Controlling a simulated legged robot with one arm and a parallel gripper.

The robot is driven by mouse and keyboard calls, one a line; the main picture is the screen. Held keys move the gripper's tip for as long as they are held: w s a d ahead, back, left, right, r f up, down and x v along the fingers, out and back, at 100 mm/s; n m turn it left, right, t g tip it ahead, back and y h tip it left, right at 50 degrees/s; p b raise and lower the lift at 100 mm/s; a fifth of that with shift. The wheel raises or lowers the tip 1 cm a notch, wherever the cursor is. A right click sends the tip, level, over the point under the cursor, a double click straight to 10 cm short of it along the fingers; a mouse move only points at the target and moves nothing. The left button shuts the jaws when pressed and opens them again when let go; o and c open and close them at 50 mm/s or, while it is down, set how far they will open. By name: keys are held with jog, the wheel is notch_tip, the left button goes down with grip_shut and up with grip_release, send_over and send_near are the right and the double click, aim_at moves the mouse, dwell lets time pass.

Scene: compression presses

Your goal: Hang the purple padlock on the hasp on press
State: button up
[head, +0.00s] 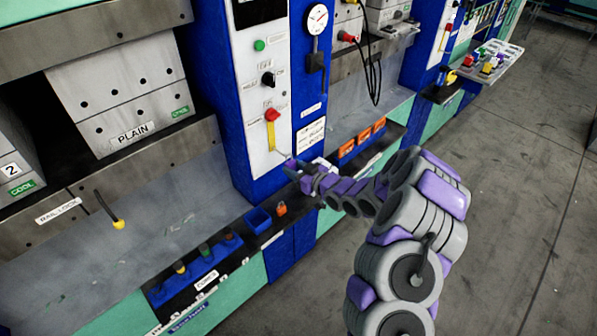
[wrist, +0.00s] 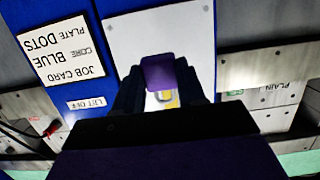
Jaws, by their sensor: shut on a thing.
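My gripper (head: 296,170) is in front of the blue and white control column of the press, low and to the right of its white panel. In the wrist view the purple padlock (wrist: 158,72) sits between the two dark fingers, and the gripper is shut on it. A small yellow and grey part (wrist: 164,97) shows just below the padlock body there; I cannot tell whether the shackle touches it. In the head view a yellow strip (head: 271,136), which looks like the hasp, hangs below a red knob on the panel. The padlock is hard to make out in the head view.
A blue bin (head: 258,220) and an orange padlock (head: 281,209) are on the ledge below the column. Several coloured items stand in a blue rack (head: 195,270) at lower left. A tray of coloured pieces (head: 488,60) is at upper right. Open floor (head: 520,200) lies right.

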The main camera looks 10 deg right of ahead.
jog(key=shift+b+x, duration=0.3)
jog(key=shift+x, duration=1.15)
jog(key=shift+w+a+f, duration=0.25)
jog(key=shift+w+a, duration=0.1)
jog(key=shift+w, duration=0.05)
jog(key=o, duration=1)
jog(key=p+v, duration=0.2)
jog(key=v, duration=1.5)
jog(key=shift+s+d, duration=0.1)
jog(key=shift+d, duration=0.05)
